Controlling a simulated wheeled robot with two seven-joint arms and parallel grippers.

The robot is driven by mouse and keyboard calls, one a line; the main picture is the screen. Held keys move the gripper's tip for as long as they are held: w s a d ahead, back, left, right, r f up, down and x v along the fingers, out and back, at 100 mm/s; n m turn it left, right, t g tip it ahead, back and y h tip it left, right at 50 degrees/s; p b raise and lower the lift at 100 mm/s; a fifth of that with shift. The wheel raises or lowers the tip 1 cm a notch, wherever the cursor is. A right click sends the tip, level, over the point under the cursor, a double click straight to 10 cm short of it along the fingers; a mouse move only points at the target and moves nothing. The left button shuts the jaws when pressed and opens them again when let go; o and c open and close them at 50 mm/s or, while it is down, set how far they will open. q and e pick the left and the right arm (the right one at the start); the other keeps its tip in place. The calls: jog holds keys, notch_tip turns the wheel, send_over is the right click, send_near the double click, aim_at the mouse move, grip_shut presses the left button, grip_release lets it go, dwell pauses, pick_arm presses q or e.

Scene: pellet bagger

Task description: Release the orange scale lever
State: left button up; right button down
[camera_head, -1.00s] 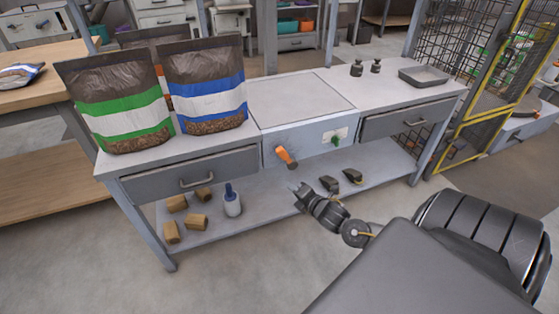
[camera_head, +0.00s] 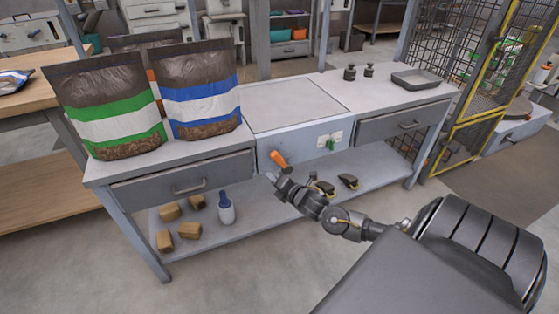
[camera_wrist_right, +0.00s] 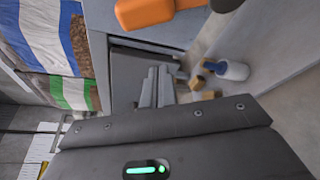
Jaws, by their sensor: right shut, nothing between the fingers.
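The orange scale lever (camera_head: 280,160) sticks out from the front panel of the scale (camera_head: 300,146), between the bench's two drawers. It slants down to the right. In the right wrist view the lever (camera_wrist_right: 150,10) shows large at the top edge, beyond the fingers. My right gripper (camera_head: 270,177) is shut and empty, just below and left of the lever's end in the head view. In the right wrist view its fingers (camera_wrist_right: 158,88) lie close together with nothing in them, apart from the lever. My left gripper is not in view.
Pellet bags with green (camera_head: 105,112) and blue (camera_head: 197,92) bands stand on the bench's left. A green switch (camera_head: 331,143) sits right of the lever. The lower shelf holds wooden blocks (camera_head: 189,230), a bottle (camera_head: 226,210) and dark-and-yellow tools (camera_head: 347,181). Small weights (camera_head: 349,72) and a tray (camera_head: 415,79) stand at right.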

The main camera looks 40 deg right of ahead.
aim_at(281, 163)
jog(key=w+d, duration=0.1)
jog(key=w+d+r, duration=0.1)
jog(key=d, duration=0.1)
jog(key=shift+w+d+r, duration=0.15)
jog(key=shift+w+d, duration=0.05)
jog(key=shift+w, duration=0.15)
jog(key=shift+w, duration=0.1)
dwell(0.3)
